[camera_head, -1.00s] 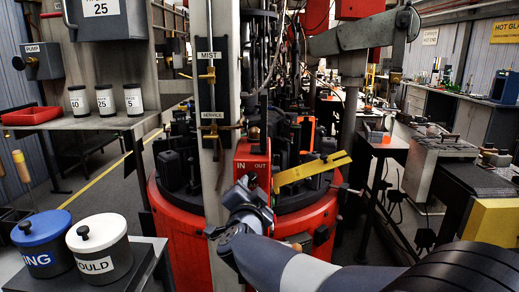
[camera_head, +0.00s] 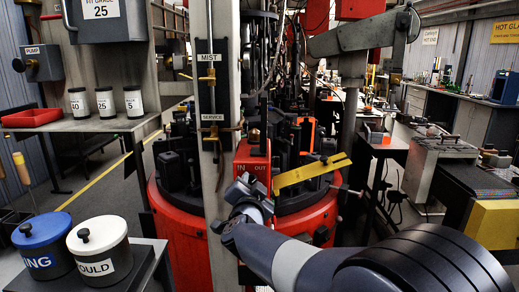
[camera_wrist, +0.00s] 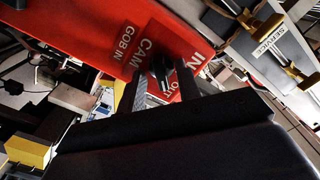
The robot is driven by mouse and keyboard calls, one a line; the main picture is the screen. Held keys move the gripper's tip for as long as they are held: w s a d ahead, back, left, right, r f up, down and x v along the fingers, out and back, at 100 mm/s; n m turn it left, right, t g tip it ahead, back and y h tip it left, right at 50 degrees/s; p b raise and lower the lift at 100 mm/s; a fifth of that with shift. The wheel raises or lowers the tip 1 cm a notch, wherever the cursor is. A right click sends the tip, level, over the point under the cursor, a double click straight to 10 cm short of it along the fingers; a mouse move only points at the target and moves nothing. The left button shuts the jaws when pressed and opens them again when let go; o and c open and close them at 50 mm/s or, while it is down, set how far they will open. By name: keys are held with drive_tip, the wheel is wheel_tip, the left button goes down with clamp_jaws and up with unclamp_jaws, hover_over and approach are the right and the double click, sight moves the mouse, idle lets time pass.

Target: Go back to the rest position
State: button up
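My gripper (camera_head: 250,190) is in front of the red box (camera_head: 252,168) marked IN and OUT, near its lower part. In the wrist view my two dark fingers (camera_wrist: 160,88) stand apart. The red panel (camera_wrist: 95,40), with CAM, GOB IN, IN and OUT lettering, lies beyond them. A black knob (camera_wrist: 160,66) on the panel shows between the fingertips. Red label and a gap show around the knob, so the fingers look open. Whether either finger touches the knob cannot be told. My arm reaches in from the lower right of the head view.
The round red machine base (camera_head: 180,235) and a grey column (camera_head: 216,120) stand close by. A yellow bar (camera_head: 312,170) juts right of the box. Blue-lidded (camera_head: 42,245) and white-lidded (camera_head: 99,250) pots stand lower left. A yellow-fronted bench (camera_head: 492,224) is at right.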

drive_tip(key=shift+s+r+n+p, duration=0.1)
drive_tip(key=shift+r+n+p, duration=0.3)
drive_tip(key=shift+n+p, duration=0.5)
drive_tip(key=n+p, duration=0.4)
drive_tip(key=n, duration=0.2)
drive_tip(key=shift+a+n, duration=0.15)
drive_tip(key=shift+n, duration=0.25)
drive_tip(key=n+p, duration=0.3)
drive_tip(key=n, duration=0.1)
drive_tip(key=shift+p, duration=0.3)
drive_tip(key=n+p, duration=0.4)
drive_tip(key=shift+a+f+n, duration=0.15)
drive_tip(key=shift+n, duration=0.15)
drive_tip(key=shift+s+f+b, duration=0.15)
drive_tip(key=shift+s+b, duration=0.15)
drive_tip(key=shift+s, duration=0.9)
